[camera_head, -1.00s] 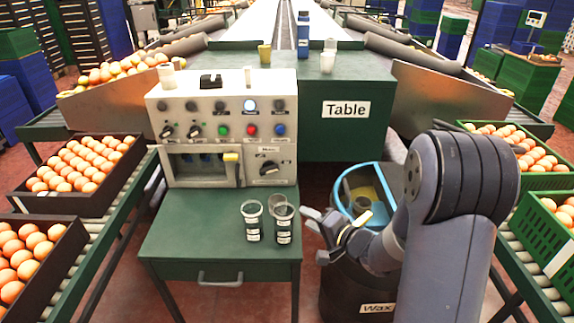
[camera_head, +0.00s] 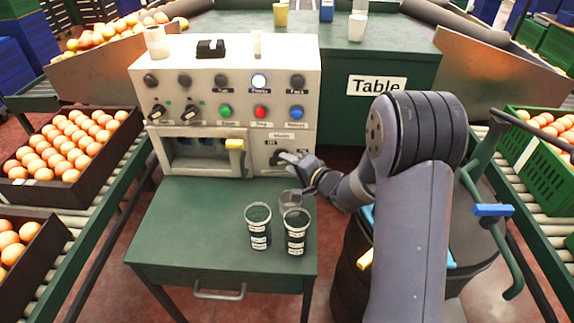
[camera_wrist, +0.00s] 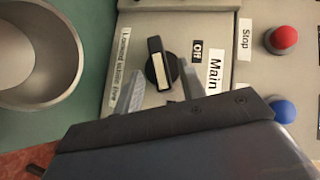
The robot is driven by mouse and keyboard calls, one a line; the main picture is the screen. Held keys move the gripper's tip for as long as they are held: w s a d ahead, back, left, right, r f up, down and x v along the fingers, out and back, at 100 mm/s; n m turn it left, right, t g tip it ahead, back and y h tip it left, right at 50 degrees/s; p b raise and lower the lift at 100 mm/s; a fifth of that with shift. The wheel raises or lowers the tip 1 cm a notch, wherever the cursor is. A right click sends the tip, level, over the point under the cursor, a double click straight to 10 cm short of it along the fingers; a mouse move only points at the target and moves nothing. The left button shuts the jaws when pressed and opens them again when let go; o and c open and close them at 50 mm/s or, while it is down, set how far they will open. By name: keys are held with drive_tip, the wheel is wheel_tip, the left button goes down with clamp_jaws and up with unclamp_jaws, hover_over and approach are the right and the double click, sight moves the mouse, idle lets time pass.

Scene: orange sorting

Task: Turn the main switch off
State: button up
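The main switch is a black rotary knob with a pale line. In the wrist view the knob (camera_wrist: 157,62) sits beside an "Off" label (camera_wrist: 197,51) and a "Main" label (camera_wrist: 214,74). Its handle runs up and down in that picture. My gripper (camera_wrist: 160,70) is open, with one finger on each side of the knob; I cannot tell whether they touch it. In the head view my gripper (camera_head: 290,168) is at the lower right of the control panel (camera_head: 210,85) and largely hides the knob.
Labelled cups (camera_head: 258,228) (camera_head: 296,232) stand on the green table (camera_head: 190,225) just below my gripper, with another clear cup (camera_head: 290,201) behind. In the wrist view a large cup rim (camera_wrist: 40,55) is close by. Red (camera_wrist: 283,38) and blue (camera_wrist: 282,110) buttons neighbour the switch.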

drive_tip(key=shift+x, duration=0.85)
drive_tip(key=shift+c, duration=0.2)
clamp_jaws()
